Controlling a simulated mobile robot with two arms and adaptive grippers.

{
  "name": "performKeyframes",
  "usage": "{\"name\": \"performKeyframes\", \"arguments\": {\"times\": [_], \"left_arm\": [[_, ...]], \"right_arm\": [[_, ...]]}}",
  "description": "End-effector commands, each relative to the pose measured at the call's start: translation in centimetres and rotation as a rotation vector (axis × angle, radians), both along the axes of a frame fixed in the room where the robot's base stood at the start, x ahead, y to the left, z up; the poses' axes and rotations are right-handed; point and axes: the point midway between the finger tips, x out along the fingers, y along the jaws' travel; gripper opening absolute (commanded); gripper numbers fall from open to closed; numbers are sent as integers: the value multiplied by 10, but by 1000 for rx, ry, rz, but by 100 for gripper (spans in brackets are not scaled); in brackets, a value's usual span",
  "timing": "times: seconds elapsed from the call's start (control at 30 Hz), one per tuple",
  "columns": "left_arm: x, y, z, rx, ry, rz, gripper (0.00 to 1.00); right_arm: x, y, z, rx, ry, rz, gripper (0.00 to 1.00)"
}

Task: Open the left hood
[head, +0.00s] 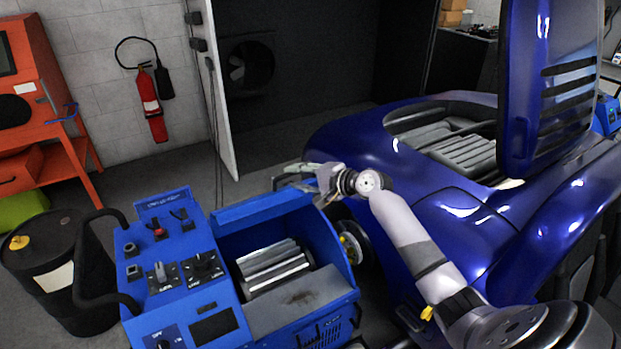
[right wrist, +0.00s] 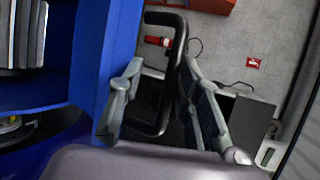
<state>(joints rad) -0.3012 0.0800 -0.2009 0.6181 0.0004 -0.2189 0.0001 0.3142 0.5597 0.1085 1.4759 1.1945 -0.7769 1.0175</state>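A blue dynamometer unit (head: 205,250) stands at the lower left. Its right part is an open-topped compartment with grey ribbed parts (head: 275,268) inside. A blue panel (head: 265,207) stands along its back edge; I cannot tell whether this is the left hood. It also shows in the right wrist view (right wrist: 102,55). My right gripper (head: 295,178) is beyond the compartment's far right corner, apart from the panel. In the right wrist view its fingers (right wrist: 162,95) are spread, with a black loop handle (right wrist: 179,55) visible between and beyond them. My left gripper is out of view.
A blue car (head: 400,220) stands close on the right, with a slotted blue panel (head: 545,90) raised upright. A black drum (head: 45,260) stands left of the unit. A fire extinguisher (head: 152,105) hangs on the wall. Bare floor lies behind the unit.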

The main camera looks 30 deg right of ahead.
Motion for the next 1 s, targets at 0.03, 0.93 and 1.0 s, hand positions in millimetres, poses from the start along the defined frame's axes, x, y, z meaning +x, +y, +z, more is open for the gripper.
{"name": "performKeyframes", "arguments": {"times": [0.03,0.93,1.0], "left_arm": [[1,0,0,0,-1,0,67],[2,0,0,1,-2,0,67],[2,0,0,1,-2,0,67]], "right_arm": [[-7,-3,1,-3,2,-1,31],[-102,-35,37,-1,-1,0,31],[-102,-35,37,-1,-1,0,29]]}}
